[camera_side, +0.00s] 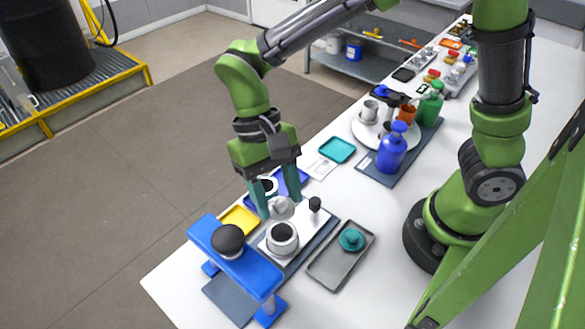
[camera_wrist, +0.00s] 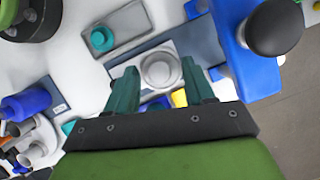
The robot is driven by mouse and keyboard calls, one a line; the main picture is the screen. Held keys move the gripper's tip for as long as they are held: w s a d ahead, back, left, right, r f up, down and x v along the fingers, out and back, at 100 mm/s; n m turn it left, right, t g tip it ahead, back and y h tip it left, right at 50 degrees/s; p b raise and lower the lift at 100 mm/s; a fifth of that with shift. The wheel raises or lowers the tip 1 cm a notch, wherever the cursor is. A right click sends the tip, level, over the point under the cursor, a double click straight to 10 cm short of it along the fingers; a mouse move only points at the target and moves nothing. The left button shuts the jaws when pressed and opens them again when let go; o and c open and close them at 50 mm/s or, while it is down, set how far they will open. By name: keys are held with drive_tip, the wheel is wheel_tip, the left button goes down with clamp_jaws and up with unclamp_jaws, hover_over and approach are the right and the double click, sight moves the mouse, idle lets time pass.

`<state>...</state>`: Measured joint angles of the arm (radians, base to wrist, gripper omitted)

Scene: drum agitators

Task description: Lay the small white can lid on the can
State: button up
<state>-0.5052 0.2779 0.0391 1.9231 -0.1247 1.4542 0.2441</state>
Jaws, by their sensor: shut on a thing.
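The small white can lid (camera_side: 281,208) is between the teal fingers of my gripper (camera_side: 272,203) in the side view. It is tilted in that picture and held above the table. The can (camera_side: 282,238) is a short, light grey-white cylinder with an open dark top, standing on a white plate just in front of and below the lid. In the wrist view my gripper (camera_wrist: 161,88) has its fingers on either side of the round pale lid (camera_wrist: 160,69). The lid hides most or all of the can there.
A blue stand with a black knob (camera_side: 228,240) is close at the left. A grey tray (camera_side: 325,270) with a teal lidded piece (camera_side: 351,240) lies right of the can. A small black knob (camera_side: 315,204) stands on the plate. Yellow (camera_side: 237,217) and blue trays lie behind.

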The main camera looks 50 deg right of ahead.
drive_tip(key=shift+f, duration=2.8)
drive_tip(key=shift+f, duration=0.3)
drive_tip(key=o, duration=1.1)
drive_tip(key=o, duration=0.3)
drive_tip(key=shift+r, duration=0.1)
drive_tip(key=shift+r, duration=3.7)
